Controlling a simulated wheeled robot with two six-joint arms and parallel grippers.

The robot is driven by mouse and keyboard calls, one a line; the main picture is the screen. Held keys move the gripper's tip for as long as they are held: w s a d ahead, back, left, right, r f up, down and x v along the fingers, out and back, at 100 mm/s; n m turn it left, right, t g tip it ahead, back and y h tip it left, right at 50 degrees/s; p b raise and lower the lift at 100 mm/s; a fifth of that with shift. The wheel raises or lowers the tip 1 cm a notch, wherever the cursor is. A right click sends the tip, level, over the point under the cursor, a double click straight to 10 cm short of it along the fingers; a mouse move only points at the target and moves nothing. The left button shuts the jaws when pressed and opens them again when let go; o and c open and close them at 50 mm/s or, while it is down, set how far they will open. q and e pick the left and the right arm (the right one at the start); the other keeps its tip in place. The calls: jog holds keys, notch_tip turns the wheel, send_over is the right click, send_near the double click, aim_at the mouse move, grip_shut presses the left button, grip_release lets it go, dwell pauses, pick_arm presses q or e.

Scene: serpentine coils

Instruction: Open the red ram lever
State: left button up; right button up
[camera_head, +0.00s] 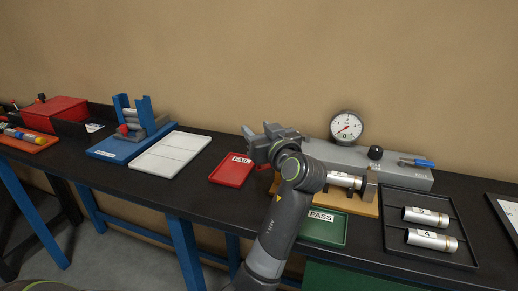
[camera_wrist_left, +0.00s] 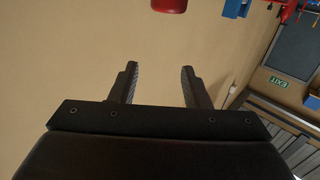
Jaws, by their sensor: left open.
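My left gripper (camera_head: 262,138) is open and empty, held above the table beside the test bench. Its two fingers also show apart in the left wrist view (camera_wrist_left: 159,88). A small red part (camera_head: 262,167) shows just below the gripper, mostly hidden by it; it may belong to the red ram lever. In the left wrist view a red rounded end (camera_wrist_left: 168,5) is at the top edge, beyond the fingertips and not touched; I cannot tell for sure that it is the lever. A metal cylinder (camera_head: 344,180) lies in the wooden-based fixture (camera_head: 358,206), partly behind my arm. My right gripper is not in view.
The red FAIL tray (camera_head: 232,180) lies left of the gripper, the green PASS tray (camera_head: 336,238) in front. A dial gauge (camera_head: 346,127) stands on the grey bench unit (camera_head: 400,179). A black tray (camera_head: 396,240) holds two cylinders. A blue fixture (camera_head: 112,152) stands further left.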

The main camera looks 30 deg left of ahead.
pick_arm(q)
jog(key=shift+r, duration=1.65)
jog(key=shift+c, duration=0.4)
